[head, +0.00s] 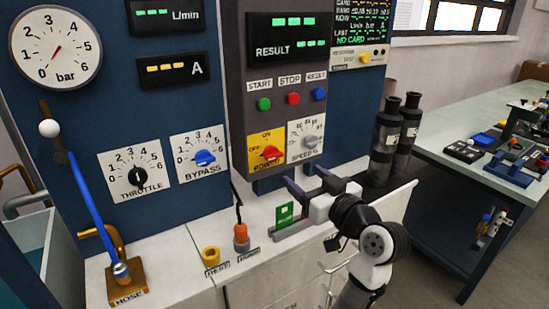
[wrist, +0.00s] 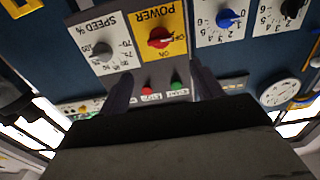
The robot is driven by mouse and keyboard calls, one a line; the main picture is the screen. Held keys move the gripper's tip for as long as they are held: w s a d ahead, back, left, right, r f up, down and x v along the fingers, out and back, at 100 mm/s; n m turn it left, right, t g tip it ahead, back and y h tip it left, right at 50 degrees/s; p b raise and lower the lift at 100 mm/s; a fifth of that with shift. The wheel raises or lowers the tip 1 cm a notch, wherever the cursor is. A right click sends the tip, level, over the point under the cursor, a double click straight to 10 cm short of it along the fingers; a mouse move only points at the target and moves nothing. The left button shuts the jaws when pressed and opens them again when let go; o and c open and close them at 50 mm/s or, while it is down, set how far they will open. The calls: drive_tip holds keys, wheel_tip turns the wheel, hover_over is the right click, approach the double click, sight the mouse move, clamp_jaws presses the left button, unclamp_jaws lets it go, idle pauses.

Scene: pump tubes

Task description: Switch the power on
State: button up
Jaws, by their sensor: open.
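The power switch is a red rotary knob (head: 270,153) on a yellow plate (head: 258,141) low on the grey panel, with OFF marked at its left and ON above. In the wrist view the scene is upside down; the red knob (wrist: 160,37) shows there ahead, between the lines of the two fingers. The knob's handle looks roughly level, toward the OFF side, but its exact setting is hard to read. My gripper (head: 302,173) is open and empty, with its dark fingers apart, in front of and below the panel. It does not appear to touch the knob.
A white speed dial (head: 311,140) sits right of the power plate, and the blue bypass knob (head: 205,158) left. Start, stop and reset buttons (head: 292,98) are above. A green card (head: 285,213) stands below near my gripper. Dark cylinders (head: 386,140) stand at the right.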

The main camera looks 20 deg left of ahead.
sight(276, 156)
drive_tip(key=p+x, duration=0.3)
drive_tip(key=x, duration=0.9)
drive_tip(key=shift+f, duration=0.2)
drive_tip(key=shift+w+a+f+p, duration=0.1)
drive_tip(key=shift+w+a+p, duration=0.25)
drive_tip(key=shift+a, duration=0.2)
drive_tip(key=shift+c, duration=0.4)
drive_tip(key=c, duration=0.9)
